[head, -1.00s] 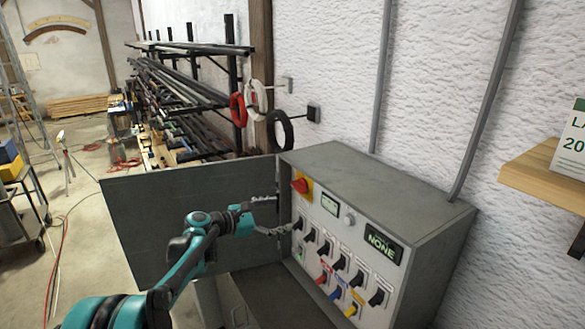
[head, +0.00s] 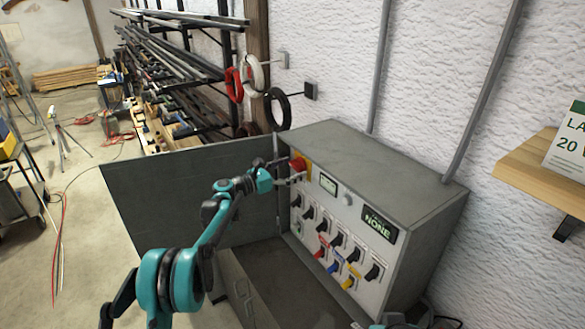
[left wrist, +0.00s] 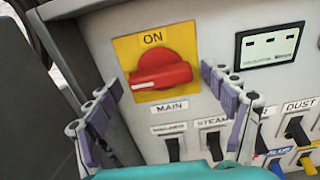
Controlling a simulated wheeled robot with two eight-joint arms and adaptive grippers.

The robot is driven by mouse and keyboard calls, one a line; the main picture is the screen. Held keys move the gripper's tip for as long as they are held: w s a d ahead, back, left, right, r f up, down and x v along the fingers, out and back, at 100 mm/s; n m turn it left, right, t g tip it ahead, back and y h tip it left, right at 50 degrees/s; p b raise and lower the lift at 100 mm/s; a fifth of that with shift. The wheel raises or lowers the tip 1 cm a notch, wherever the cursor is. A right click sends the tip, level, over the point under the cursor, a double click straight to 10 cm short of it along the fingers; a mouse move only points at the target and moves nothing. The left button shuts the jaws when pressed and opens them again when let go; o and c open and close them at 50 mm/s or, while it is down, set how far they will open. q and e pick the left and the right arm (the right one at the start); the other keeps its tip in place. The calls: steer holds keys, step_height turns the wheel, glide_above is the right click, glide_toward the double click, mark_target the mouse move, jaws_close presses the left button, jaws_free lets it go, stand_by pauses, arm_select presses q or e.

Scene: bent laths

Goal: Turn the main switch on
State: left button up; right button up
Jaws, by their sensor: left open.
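The main switch (left wrist: 162,72) is a red rotary knob on a yellow plate (left wrist: 185,38), with "ON" above it and "MAIN" below. Its grip bar lies close to level, not pointing up at "ON". In the head view the switch (head: 298,165) sits at the upper left of the grey control cabinet (head: 385,170). My left gripper (left wrist: 165,88) is open, with one finger to each side of the knob and visible gaps to it. In the head view my left gripper (head: 286,172) is in front of the switch and partly covers it.
The cabinet door (head: 185,190) stands open to the left. Several black, red, blue and yellow toggles (head: 338,240) sit below and right of the switch, close to the gripper. A small display (left wrist: 268,45) is right of the knob. A wooden shelf (head: 540,168) projects at right.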

arm_select(q)
steer(key=c, duration=1.2)
steer(key=shift+o, duration=0.2)
steer(key=m+b, duration=0.2)
steer(key=m, duration=0.1)
steer(key=shift+f+b, duration=0.15)
steer(key=shift+b, duration=0.2)
steer(key=m+b, duration=0.2)
steer(key=m, duration=0.3)
steer(key=m+b, duration=0.2)
steer(key=m, duration=0.3)
steer(key=shift+m+b, duration=0.5)
steer(key=shift+m, duration=2)
